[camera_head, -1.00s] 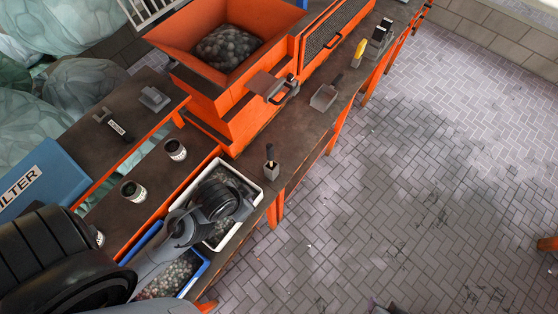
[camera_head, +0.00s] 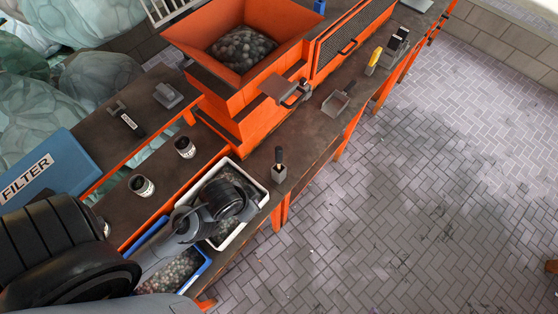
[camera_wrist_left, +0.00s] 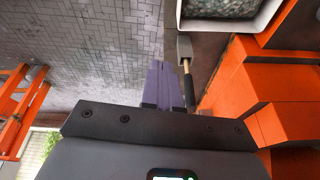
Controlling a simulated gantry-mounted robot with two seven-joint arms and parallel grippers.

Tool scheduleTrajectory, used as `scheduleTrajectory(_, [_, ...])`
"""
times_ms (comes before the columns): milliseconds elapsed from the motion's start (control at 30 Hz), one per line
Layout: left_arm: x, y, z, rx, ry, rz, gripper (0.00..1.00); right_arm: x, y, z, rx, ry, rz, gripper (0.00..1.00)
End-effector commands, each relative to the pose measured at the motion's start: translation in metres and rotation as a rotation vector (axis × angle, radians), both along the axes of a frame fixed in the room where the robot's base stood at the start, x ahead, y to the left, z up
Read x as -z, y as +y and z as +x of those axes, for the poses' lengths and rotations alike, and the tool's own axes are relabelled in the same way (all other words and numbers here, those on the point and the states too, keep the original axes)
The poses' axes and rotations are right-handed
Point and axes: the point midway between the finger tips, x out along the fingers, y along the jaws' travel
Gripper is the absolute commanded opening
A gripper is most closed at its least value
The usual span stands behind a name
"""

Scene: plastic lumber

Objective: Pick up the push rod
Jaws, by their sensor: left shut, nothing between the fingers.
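A small tool (camera_head: 279,166) with a grey block at its base and a dark handle stands upright on the bench's front edge. The left wrist view shows its grey block, wooden shaft and black end (camera_wrist_left: 186,70). It looks like the push rod, but I cannot be certain. My left gripper (camera_wrist_left: 164,68) has purple fingers, shut and empty; in that picture they lie just left of the tool. Whether they touch it I cannot tell. In the head view my left arm reaches over the white bin, and its fingertips are hidden. My right gripper is not in view.
A white bin (camera_head: 262,199) and blue bin (camera_head: 203,267) hold pellets. An orange hopper machine (camera_head: 218,103) stands behind the tool. A scoop (camera_head: 337,101), a yellow-handled tool (camera_head: 374,60) and a black T-shaped tool (camera_head: 128,119) lie around. Open brick floor (camera_head: 430,190) is at right.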

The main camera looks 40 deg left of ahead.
Motion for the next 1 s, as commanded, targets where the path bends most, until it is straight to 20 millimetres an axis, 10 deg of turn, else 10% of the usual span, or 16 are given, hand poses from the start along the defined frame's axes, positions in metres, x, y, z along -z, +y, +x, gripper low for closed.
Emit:
scheduleTrajectory(200, [0.0, -0.002, 0.0, -0.005, 0.0, -0.008, 0.02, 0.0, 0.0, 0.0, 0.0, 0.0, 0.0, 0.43])
scheduleTrajectory(567, [0.0, -0.002, 0.0, -0.005, -0.001, -0.009, 0.57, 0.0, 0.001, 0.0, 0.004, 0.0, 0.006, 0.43])
scheduleTrajectory(1000, [0.019, -0.005, 0.013, -0.001, -0.06, -0.017, 0.57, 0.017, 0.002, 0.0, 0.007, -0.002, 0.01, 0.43])
